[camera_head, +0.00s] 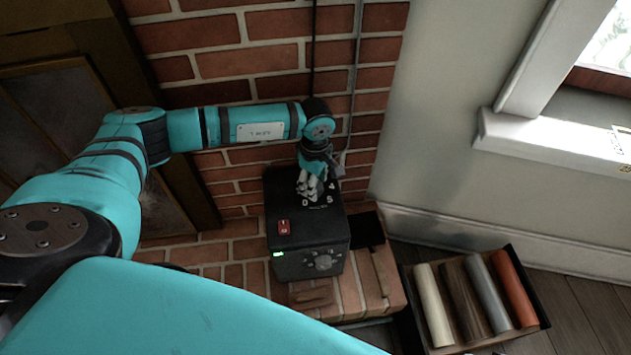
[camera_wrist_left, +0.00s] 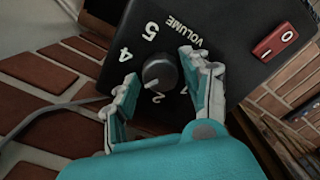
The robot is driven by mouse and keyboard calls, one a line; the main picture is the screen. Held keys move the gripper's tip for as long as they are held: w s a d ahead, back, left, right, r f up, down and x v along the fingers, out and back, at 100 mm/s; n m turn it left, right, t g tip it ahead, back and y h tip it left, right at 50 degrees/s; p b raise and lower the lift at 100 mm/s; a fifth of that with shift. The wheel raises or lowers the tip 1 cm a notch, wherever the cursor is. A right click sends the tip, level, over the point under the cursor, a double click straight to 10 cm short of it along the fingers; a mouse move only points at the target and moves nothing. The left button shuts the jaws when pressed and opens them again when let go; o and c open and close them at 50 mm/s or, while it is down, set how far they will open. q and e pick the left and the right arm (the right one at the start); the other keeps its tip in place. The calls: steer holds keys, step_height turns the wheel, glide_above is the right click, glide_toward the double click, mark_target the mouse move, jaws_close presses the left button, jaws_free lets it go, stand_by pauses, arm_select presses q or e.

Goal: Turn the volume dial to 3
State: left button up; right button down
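The black box (camera_head: 285,205) stands on the brick ledge, with "VOLUME" printed on its top in the left wrist view. The round dark volume dial (camera_wrist_left: 160,72) is on that top face. Its pale mark points toward the 2, on the side nearest my gripper. The 1, 2, 4 and 5 are legible; the 3 is not visible, apparently behind a finger. My left gripper (camera_wrist_left: 160,78) is open, with one finger on each side of the dial and small gaps visible. In the head view my left gripper (camera_head: 314,184) hides the dial. My right gripper is not in view.
A red power switch (camera_head: 283,227) is on the box top near the dial. A brick wall (camera_head: 250,60) rises behind, with cables running down it. A crate (camera_head: 545,322) of several coloured rolls stands at the lower right, below a window sill (camera_head: 550,140).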

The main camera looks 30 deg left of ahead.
arm_select(q)
steer(key=shift+o, duration=0.9)
step_height(320, 180, up, 12)
stand_by(0.3)
